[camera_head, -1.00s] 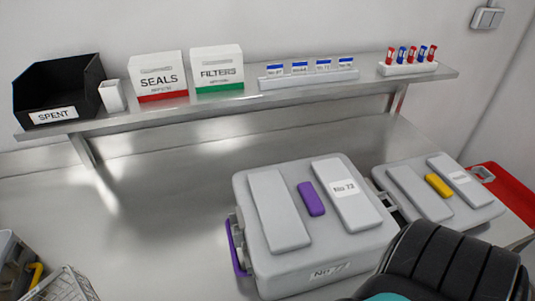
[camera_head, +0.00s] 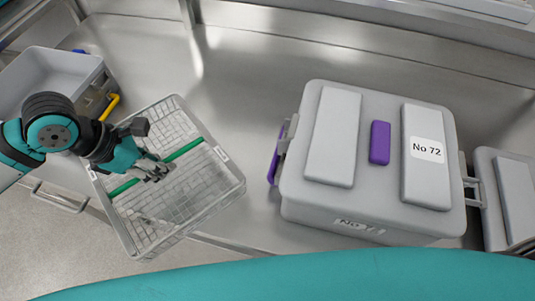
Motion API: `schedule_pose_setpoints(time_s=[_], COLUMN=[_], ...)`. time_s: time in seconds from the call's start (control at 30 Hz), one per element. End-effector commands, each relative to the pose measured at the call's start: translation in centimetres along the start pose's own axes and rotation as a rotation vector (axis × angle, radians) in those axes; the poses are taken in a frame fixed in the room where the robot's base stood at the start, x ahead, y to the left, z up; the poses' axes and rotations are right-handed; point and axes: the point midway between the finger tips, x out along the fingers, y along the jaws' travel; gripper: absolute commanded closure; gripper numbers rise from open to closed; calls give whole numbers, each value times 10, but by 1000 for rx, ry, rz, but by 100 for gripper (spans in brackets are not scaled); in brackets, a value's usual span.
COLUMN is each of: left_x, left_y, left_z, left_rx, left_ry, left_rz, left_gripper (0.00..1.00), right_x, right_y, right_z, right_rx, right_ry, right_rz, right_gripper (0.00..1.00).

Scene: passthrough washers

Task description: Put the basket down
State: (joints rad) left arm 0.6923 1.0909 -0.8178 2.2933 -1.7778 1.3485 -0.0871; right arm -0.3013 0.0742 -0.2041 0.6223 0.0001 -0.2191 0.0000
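The basket (camera_head: 222,205) is a clear-grey mesh basket with a green handle bar (camera_head: 186,149) across it. It is in the left half of the head view, over the counter's front edge. My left gripper (camera_head: 153,172) is over the middle of the bar and appears shut on it, with its fingers hiding that part. I cannot tell whether the basket's underside touches the counter. The basket looks empty apart from its mesh pattern. My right gripper is not in view.
A closed grey case labelled No 72 (camera_head: 332,205) with a purple latch stands right of the basket. Another grey case (camera_head: 495,190) is at the right edge. An open grey bin (camera_head: 50,75) is at the upper left. Bare steel counter (camera_head: 235,100) lies behind the basket.

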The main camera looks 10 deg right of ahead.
Motion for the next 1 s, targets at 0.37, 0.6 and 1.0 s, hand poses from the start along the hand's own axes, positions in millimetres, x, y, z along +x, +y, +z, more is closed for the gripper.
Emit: schedule_pose_setpoints(time_s=[0.37, 0.6, 1.0], left_x=[-2, 9, 47], left_y=[2, 26, 83], left_z=[1, 34, 102], left_rx=[-220, -220, -218], left_ry=[-22, -26, -20], left_rz=[87, 83, 84], left_gripper=[100, 100, 100], right_x=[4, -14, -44], right_y=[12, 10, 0], right_z=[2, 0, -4], right_rx=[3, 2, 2], right_ry=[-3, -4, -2], right_rz=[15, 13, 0], right_gripper=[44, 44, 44])
